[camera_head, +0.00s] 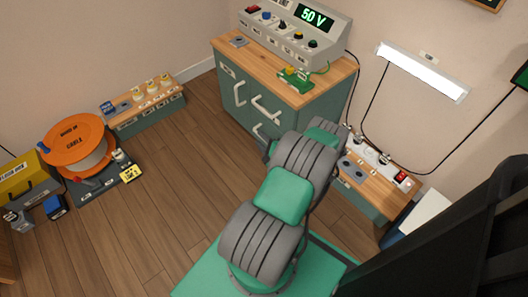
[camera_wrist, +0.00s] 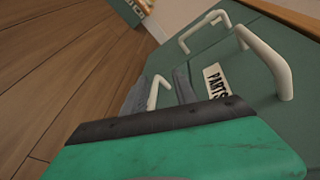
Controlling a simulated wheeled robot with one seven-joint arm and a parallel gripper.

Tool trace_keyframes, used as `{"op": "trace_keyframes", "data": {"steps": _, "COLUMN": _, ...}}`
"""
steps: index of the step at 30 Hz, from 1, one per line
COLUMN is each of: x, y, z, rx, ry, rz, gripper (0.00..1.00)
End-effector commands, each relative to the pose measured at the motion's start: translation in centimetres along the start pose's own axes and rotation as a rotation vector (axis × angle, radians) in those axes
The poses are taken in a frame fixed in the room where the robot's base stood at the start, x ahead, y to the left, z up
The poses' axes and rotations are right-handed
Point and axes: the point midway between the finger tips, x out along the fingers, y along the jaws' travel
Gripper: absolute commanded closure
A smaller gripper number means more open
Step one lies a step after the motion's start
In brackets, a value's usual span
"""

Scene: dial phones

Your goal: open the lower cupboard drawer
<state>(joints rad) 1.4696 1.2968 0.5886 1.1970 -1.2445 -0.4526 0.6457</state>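The green cupboard (camera_head: 293,117) stands against the wall with white bar handles on its front. Its lower drawer handle (camera_head: 264,134) is partly hidden by my arm. In the wrist view the lower handle (camera_wrist: 153,92) shows between my gripper's two grey fingers (camera_wrist: 158,94), near the PARTS label (camera_wrist: 215,84). The fingers are apart, one on each side of the handle; whether either touches it cannot be told. The drawer looks closed. The upper drawer handle (camera_head: 265,108) also shows in the wrist view (camera_wrist: 265,60).
A power supply (camera_head: 290,27) reading 50 V stands on the cupboard top. A low socket bench (camera_head: 370,187) is right of the cupboard. An orange cable reel (camera_head: 72,140) and a small bench (camera_head: 148,121) are left. The wooden floor (camera_head: 170,185) before the cupboard is clear.

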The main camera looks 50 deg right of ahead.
Motion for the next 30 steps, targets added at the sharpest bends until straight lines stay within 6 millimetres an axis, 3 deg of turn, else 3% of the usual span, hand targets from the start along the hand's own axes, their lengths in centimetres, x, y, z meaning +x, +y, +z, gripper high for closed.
{"op": "trace_keyframes", "data": {"steps": 1, "x": -0.8, "y": 2.5, "z": -2.5, "rx": 0.070, "ry": 0.049, "rz": -0.048, "gripper": 0.66}}
{"op": "trace_keyframes", "data": {"steps": 5, "x": -2.1, "y": 3.6, "z": -4.6, "rx": 0.156, "ry": 0.105, "rz": -0.113, "gripper": 0.66}}
{"op": "trace_keyframes", "data": {"steps": 18, "x": 4.8, "y": 2.8, "z": -5.3, "rx": 0.155, "ry": 0.106, "rz": -0.114, "gripper": 0.66}}
{"op": "trace_keyframes", "data": {"steps": 27, "x": 5.3, "y": 2.6, "z": -5.3, "rx": 0.156, "ry": 0.107, "rz": -0.113, "gripper": 0.66}}
{"op": "trace_keyframes", "data": {"steps": 30, "x": 5.3, "y": 2.6, "z": -5.3, "rx": 0.156, "ry": 0.107, "rz": -0.113, "gripper": 0.73}}
